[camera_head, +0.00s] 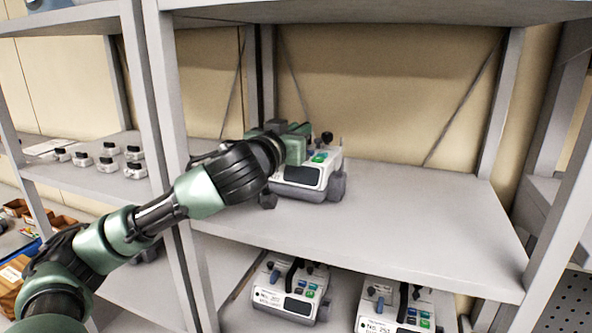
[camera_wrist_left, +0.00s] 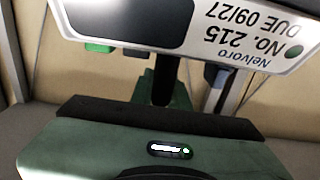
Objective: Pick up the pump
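A white and grey pump (camera_head: 303,178) with green and blue buttons stands on the middle shelf, towards its left side. My left gripper (camera_head: 296,137) is at the top and back of this pump, and my wrist covers its upper left part. In the left wrist view the pump's face (camera_wrist_left: 235,32) appears upside down and close, with "Nelvoro NO. 215 DUE 09/27" on it. My gripper body (camera_wrist_left: 80,148) fills the bottom of that view, with a dark upright part (camera_wrist_left: 166,80) between it and the pump. The fingertips are hidden, so their closure is unclear. My right gripper is out of view.
The middle shelf (camera_head: 420,225) is bare to the right of the pump. Two similar pumps, one left (camera_head: 290,288) and one right (camera_head: 398,308), stand on the shelf below. A grey post (camera_head: 167,110) rises beside my left arm. Several small devices (camera_head: 108,163) sit on the left rack.

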